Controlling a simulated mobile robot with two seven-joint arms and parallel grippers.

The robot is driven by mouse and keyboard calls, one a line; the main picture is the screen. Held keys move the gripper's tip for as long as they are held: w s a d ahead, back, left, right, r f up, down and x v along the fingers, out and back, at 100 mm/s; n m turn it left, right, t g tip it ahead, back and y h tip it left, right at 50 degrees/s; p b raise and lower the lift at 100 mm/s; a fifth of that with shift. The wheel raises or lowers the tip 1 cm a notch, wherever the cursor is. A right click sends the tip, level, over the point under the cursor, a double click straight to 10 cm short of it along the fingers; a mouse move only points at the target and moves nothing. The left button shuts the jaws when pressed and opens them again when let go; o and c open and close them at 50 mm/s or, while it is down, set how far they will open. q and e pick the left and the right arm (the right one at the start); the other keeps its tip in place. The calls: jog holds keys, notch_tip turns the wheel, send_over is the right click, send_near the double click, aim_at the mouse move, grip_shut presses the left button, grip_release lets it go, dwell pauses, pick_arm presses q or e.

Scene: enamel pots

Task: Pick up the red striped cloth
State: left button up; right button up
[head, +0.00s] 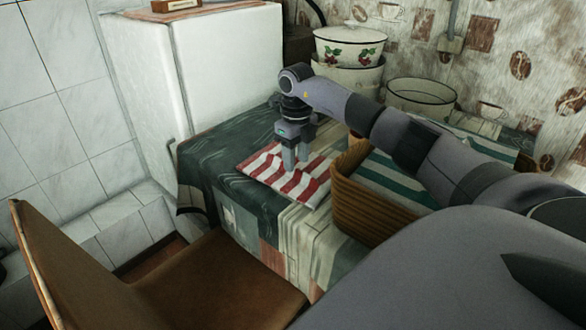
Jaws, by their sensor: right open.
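The red and white striped cloth (263,168) lies flat on the table near its front edge, left of the wicker basket. My right gripper (294,162) points down over the middle of the cloth, with its fingertips at or just above it; I cannot tell if they touch. It is open, and nothing shows lifted between the fingers. The gripper hides a part of the cloth's middle and far side. My left gripper is not in view.
A wicker basket (362,206) holding a teal striped cloth (392,180) stands close on the right. Enamel pots (349,47) and a white pot (421,97) stand behind. A white fridge (215,75) is left of the table (215,160). A brown chair (215,285) stands in front.

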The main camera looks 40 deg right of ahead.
jog(key=shift+f, duration=1.35)
grip_shut()
